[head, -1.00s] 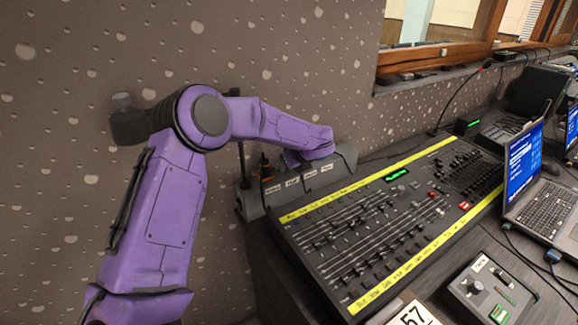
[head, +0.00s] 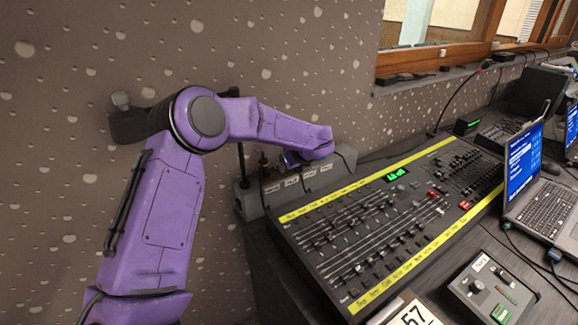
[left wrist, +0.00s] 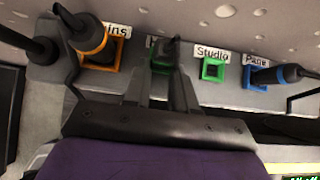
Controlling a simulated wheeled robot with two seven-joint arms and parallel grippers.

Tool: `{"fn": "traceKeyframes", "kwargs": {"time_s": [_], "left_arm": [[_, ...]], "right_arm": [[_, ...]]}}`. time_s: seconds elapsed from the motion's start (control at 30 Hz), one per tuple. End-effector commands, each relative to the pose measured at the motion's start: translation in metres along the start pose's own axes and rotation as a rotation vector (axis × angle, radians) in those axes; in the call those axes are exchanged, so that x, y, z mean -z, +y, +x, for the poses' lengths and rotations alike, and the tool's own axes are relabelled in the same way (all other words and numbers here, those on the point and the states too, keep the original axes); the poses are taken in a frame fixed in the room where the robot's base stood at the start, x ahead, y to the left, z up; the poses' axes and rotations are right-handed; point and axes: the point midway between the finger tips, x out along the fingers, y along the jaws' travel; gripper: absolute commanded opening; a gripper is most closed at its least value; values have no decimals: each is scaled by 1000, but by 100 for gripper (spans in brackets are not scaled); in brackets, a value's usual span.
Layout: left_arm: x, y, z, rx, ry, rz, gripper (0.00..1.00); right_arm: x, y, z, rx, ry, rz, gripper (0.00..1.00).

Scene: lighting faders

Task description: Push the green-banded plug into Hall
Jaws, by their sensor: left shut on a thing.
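The socket box (left wrist: 130,85) runs across the left wrist view, and it also shows in the head view (head: 250,203). My left gripper (left wrist: 170,72) is in front of the second socket from the left, shut on a dark plug (left wrist: 172,47). A green socket frame (left wrist: 157,68) shows partly behind the fingers; the label above it is mostly covered. The plug's green band cannot be made out, nor how deep the plug sits. The Studio socket (left wrist: 213,70), framed in green, is empty. My right gripper is not in view.
An orange-banded plug (left wrist: 88,38) is at the orange-framed socket on the left, with another dark plug or cable beyond it. A blue-banded plug (left wrist: 285,74) is at the Page socket on the right. The fader desk (head: 370,225) stands right of the box.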

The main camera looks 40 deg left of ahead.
Motion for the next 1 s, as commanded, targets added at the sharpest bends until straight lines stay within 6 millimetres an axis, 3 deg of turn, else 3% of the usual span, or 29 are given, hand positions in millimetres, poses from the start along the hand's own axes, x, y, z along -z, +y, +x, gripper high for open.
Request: {"fn": "traceKeyframes", "kwargs": {"time_s": [0.37,0.4,0.47,1.0], "left_arm": [[4,3,5,-10,7,3,0],[4,3,5,-11,8,3,36],[4,3,5,-11,8,3,55],[2,1,3,-5,3,2,56]], "right_arm": [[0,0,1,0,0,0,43],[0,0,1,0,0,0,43],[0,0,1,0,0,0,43],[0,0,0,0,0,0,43]]}}
